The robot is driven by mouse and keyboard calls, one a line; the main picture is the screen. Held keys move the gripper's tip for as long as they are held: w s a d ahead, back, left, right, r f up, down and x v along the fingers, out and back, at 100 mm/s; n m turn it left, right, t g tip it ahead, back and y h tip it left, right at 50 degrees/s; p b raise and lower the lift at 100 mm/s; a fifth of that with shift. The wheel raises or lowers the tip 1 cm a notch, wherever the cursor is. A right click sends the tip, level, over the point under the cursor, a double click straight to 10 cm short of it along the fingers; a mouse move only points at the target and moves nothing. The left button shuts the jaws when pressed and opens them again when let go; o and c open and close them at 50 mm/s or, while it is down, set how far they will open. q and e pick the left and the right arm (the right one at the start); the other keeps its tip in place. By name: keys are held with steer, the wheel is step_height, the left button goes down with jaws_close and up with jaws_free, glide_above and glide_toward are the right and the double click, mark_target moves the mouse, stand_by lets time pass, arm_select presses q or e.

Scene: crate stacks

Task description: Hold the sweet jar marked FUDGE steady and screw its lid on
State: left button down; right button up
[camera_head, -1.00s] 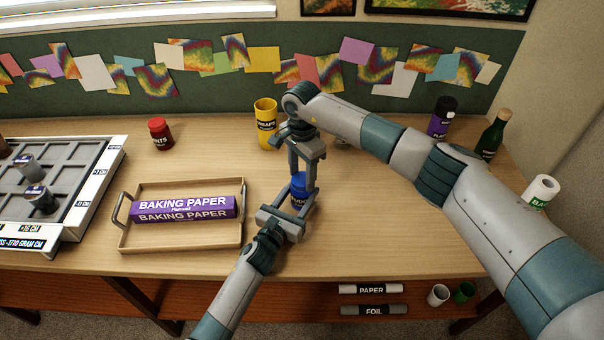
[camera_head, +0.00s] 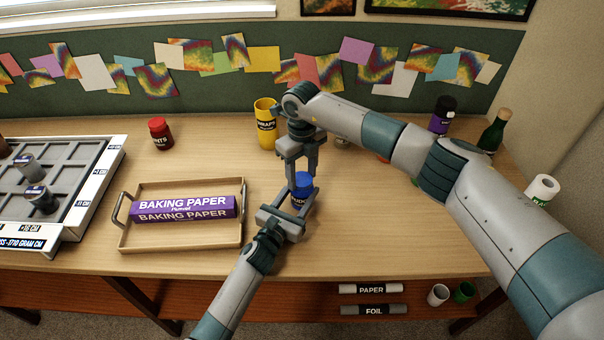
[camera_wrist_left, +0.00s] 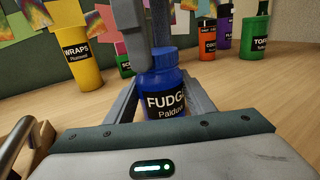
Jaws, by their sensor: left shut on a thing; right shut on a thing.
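The blue FUDGE jar (camera_head: 301,194) stands upright on the table, with its label facing the left wrist view (camera_wrist_left: 165,103). A blue lid (camera_wrist_left: 164,58) sits on top of the jar; whether it is fully threaded cannot be told. My left gripper (camera_head: 298,204) is shut on the jar's body, low down, with a finger on each side. My right gripper (camera_head: 302,172) points down from above and is shut on the lid. In the left wrist view one of its fingers covers the lid's left part.
A yellow WRAPS jar (camera_head: 265,125) stands behind my grippers, a red jar (camera_head: 160,133) further left. A wooden tray (camera_head: 181,249) holds a baking paper box (camera_head: 184,208). A grey compartment rack (camera_head: 95,195) is at far left. Several containers, including a green bottle (camera_head: 491,136), stand at right.

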steer(key=m, duration=0.5)
steer(key=o, duration=1.2)
steer(key=shift+r, duration=0.1)
step_height(320, 180, up, 12)
steer(key=shift+f, duration=0.1)
arm_select(q)
steer(key=c, duration=0.7)
jaws_free()
steer(key=shift+c, duration=0.2)
